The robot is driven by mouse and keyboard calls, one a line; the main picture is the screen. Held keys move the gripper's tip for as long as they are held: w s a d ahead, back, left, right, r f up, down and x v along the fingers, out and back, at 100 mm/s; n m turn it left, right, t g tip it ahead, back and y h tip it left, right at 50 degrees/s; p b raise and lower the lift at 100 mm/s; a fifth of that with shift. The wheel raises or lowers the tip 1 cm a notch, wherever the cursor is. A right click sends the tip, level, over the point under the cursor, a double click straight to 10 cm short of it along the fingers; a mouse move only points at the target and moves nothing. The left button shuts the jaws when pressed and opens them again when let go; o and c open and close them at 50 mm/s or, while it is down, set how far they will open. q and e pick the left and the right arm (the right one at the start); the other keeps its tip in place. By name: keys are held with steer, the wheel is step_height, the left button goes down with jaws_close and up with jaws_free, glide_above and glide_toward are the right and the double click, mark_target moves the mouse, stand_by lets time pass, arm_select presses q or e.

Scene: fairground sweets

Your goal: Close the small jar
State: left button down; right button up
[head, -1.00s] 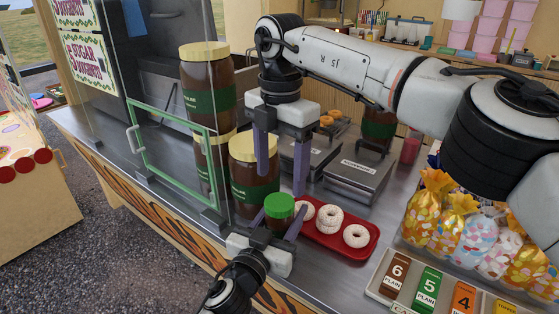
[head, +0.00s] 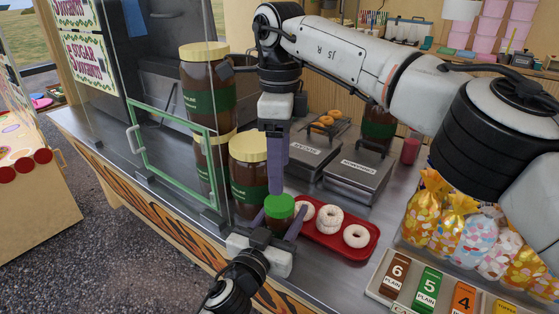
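The small jar (head: 277,225) has brown contents and a green lid (head: 279,206) sitting on its top. I cannot tell how tightly the lid sits. My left gripper (head: 277,222) comes from below, with one purple finger on each side of the jar, shut on its body. The jar stands upright. My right gripper (head: 277,188) points straight down, its fingertips just above or behind the lid. Its fingers are seen nearly edge-on, one overlapping the other, so the gap between them is hidden. I cannot tell whether they touch the lid.
Large brown jars with cream lids (head: 249,148) stand close on the left, beside a green-framed glass panel (head: 135,140). A red tray (head: 362,254) with white doughnuts lies just right of the small jar. Metal cookers (head: 358,178) stand behind; wrapped sweets (head: 470,240) are at right.

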mark_target(280, 202)
steer(key=n, duration=0.4)
steer(key=shift+r, duration=0.1)
steer(key=n, duration=0.4)
steer(key=shift+r, duration=0.1)
step_height(280, 202, down, 8)
steer(key=shift+f, duration=0.1)
stand_by(0.4)
